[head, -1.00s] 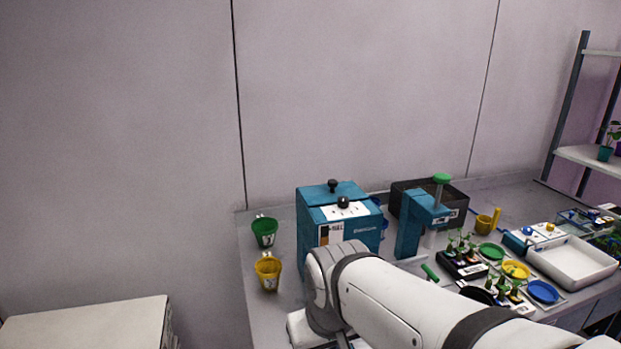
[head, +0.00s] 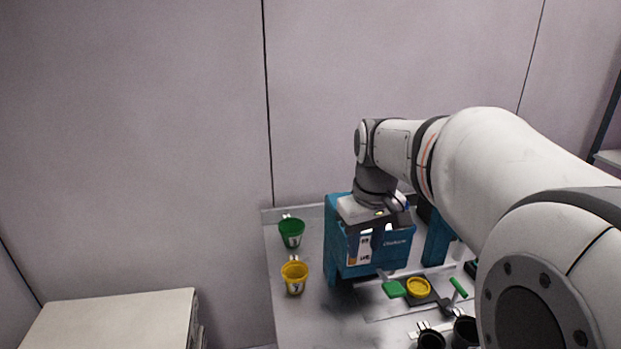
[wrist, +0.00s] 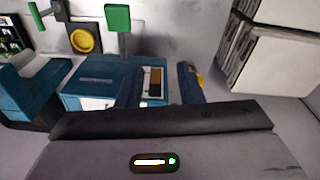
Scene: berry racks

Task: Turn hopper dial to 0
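The blue hopper box (head: 397,250) stands on the bench with a label on its front. It also shows in the wrist view (wrist: 88,78). My gripper (head: 365,243) reaches down over the left part of the box, close to its top and front. In the wrist view, two separated fingers (wrist: 160,82) show with a gap between them and the box's label (wrist: 154,82) behind the gap. The gripper looks open and empty. The dial and the top plate are hidden behind my gripper, so the dial's setting cannot be read.
A green cup (head: 291,232) and a yellow cup (head: 295,277) stand left of the box. In front are a green square piece (head: 394,289) and a yellow round dish (head: 418,287). A blue stand (head: 437,240) is to the right. A pale cabinet (head: 115,318) is at lower left.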

